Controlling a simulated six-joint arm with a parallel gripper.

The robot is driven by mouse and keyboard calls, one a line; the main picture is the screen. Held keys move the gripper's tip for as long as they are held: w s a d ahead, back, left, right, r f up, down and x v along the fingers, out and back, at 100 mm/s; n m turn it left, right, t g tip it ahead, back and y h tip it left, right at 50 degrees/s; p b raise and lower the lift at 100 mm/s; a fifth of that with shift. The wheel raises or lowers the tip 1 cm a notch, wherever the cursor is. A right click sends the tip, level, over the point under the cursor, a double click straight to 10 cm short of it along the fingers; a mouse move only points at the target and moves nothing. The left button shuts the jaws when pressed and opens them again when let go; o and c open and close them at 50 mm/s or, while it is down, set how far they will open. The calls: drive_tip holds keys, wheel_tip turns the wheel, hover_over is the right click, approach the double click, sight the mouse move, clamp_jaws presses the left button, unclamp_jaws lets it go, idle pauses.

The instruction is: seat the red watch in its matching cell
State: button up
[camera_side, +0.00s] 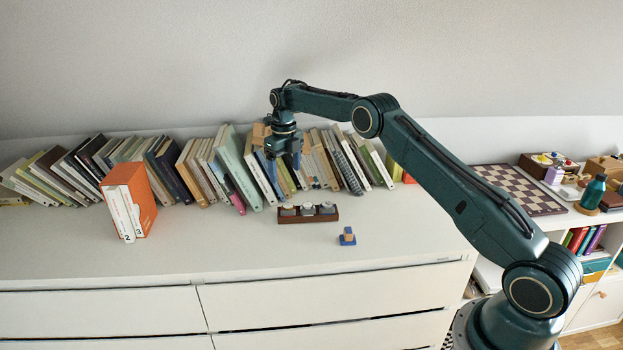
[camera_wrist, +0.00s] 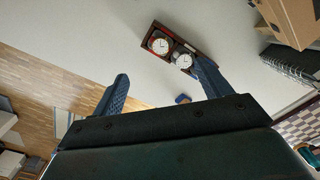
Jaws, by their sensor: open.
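A dark brown watch tray (camera_side: 308,219) sits on the white dresser top in front of the books. Round pale-faced watches lie in it. In the wrist view the tray (camera_wrist: 205,52) shows two watch faces, and the left watch (camera_wrist: 158,43) has red around it. I cannot tell whether that red is the watch or its cell. My gripper (camera_side: 283,160) hangs above and behind the tray, near the books, with its fingers apart and empty. In the wrist view my gripper (camera_wrist: 161,72) has its right finger overlapping the tray's lower edge.
A small blue stand with a tan top (camera_side: 347,238) is in front of the tray, to its right. A row of leaning books (camera_side: 205,170) lines the wall. An orange box of books (camera_side: 145,195) stands left. The dresser top (camera_side: 220,245) between is clear.

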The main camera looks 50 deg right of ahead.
drive_tip(key=s+a+r+n+t, duration=0.2)
drive_tip(key=s+a+r+n, duration=0.3)
drive_tip(key=s+r+n, duration=0.6)
drive_tip(key=s+a+r+n+t, duration=0.1)
drive_tip(key=s+a+r+n, duration=0.55)
drive_tip(key=r, duration=0.55)
drive_tip(key=s+a+f+n+t, duration=0.1)
drive_tip(key=s+a+f+n, duration=0.1)
drive_tip(key=s+n, duration=0.7)
drive_tip(key=s+a+f+n+t, duration=0.1)
drive_tip(key=s+n, duration=0.8)
drive_tip(key=s, duration=1)
wheel_tip(320, 180, down, 2)
drive_tip(key=shift+a+n+t, duration=0.3)
drive_tip(key=shift+a+n, duration=0.05)
drive_tip(key=shift+a, duration=0.1)
